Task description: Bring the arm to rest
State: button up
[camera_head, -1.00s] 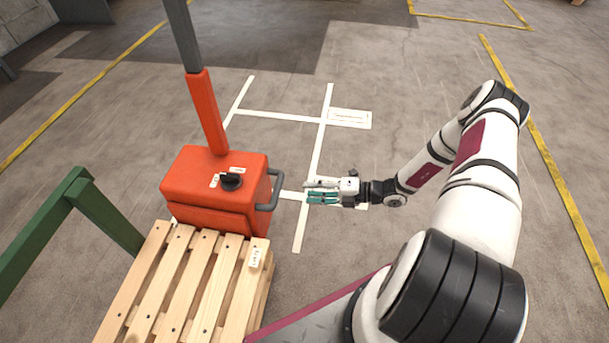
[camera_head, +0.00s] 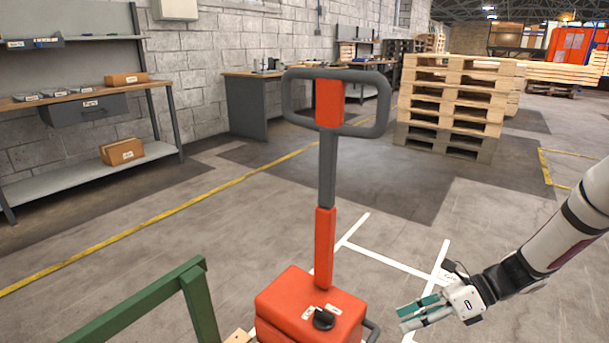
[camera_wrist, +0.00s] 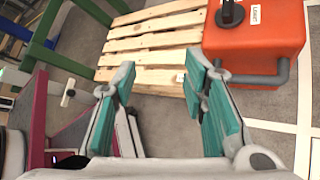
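My gripper (camera_head: 420,312) is in the lower right of the head view, at the end of my arm. It is held to the right of the red pallet-truck body (camera_head: 290,308), apart from it. In the wrist view the two teal-padded fingers of my gripper (camera_wrist: 160,78) stand well apart with nothing between them, so it is open and empty. Beyond the fingers the wrist view shows the wooden pallet (camera_wrist: 150,45) and the red body with its black knob (camera_wrist: 230,14) and grey side handle (camera_wrist: 265,79).
A tall post with a grey loop handle (camera_head: 288,105) rises from the red body. A green rail (camera_head: 140,305) is at the lower left. A shelf bench (camera_head: 75,98) and stacked pallets (camera_head: 450,105) stand farther back. Floor between is clear.

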jog(key=s+a+r+n+g+h, duration=0.1)
jog(key=s+a+r+n+h, duration=0.2)
jog(key=s+r+n, duration=0.5)
jog(key=s+a+r+n+g+h, duration=0.25)
jog(key=s+r+n, duration=0.35)
jog(key=r, duration=0.3)
jog(key=s+d+r+n+t+h, duration=0.1)
jog(key=s+r+n+t+h, duration=0.15)
jog(key=s+n, duration=0.4)
jog(key=s+d+r+n+t+h, duration=0.15)
jog(key=s+n+h, duration=0.25)
jog(key=s, duration=0.5)
notch_tip(320, 180, up, 39)
jog(key=t+p, duration=0.3)
jog(key=p, duration=3.3)
jog(key=shift+n+t, duration=0.35)
jog(key=shift+n, duration=0.1)
